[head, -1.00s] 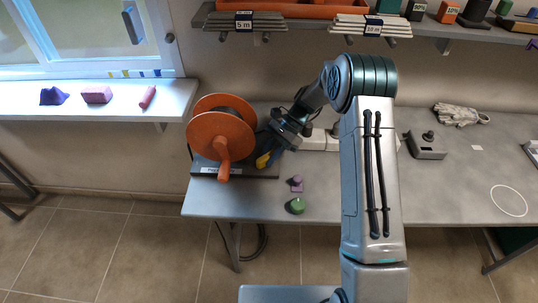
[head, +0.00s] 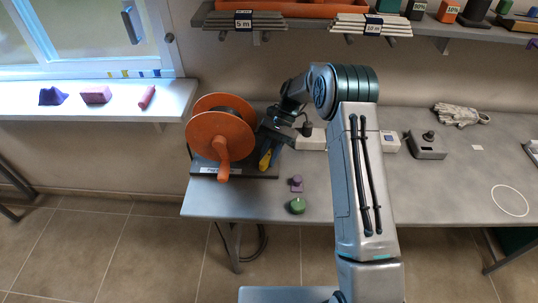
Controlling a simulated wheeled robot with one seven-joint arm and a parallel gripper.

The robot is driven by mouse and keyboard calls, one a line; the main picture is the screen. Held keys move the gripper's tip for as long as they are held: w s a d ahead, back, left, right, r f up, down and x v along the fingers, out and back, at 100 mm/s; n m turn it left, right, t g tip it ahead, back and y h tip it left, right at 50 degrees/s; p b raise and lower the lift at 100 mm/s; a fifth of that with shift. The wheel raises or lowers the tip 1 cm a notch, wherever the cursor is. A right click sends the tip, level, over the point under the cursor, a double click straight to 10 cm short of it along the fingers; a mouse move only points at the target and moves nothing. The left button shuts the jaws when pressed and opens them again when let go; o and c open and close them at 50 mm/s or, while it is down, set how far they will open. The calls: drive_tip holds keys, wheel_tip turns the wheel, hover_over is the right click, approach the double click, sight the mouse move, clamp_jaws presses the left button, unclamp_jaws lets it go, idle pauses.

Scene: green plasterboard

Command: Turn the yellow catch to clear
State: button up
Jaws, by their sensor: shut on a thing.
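The yellow catch (head: 265,160) sits on the base plate (head: 232,173) of the orange cable reel (head: 221,126), just right of the reel. Part of the catch shows below my gripper (head: 267,148); its upper part is hidden by the fingers. My gripper comes down from the upper right and is shut on the catch. The catch's long side now runs steeply, leaning slightly to the right at its top. The orange crank handle of the reel hangs down at the front.
A purple knob (head: 297,184) and a green knob (head: 297,205) stand on the bench (head: 262,199) in front of the reel. White boxes (head: 313,139) and a grey box with a knob (head: 427,146) lie behind and right. A shelf (head: 290,22) hangs above.

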clamp_jaws()
drive_tip(key=o, duration=1)
unclamp_jaws()
drive_tip(key=shift+w, duration=0.15)
drive_tip(key=b+v, duration=0.1)
drive_tip(key=v, duration=1.2)
drive_tip(key=shift+w+d+r, duration=0.1)
drive_tip(key=shift+d+r, duration=0.05)
drive_tip(key=shift+r, duration=0.2)
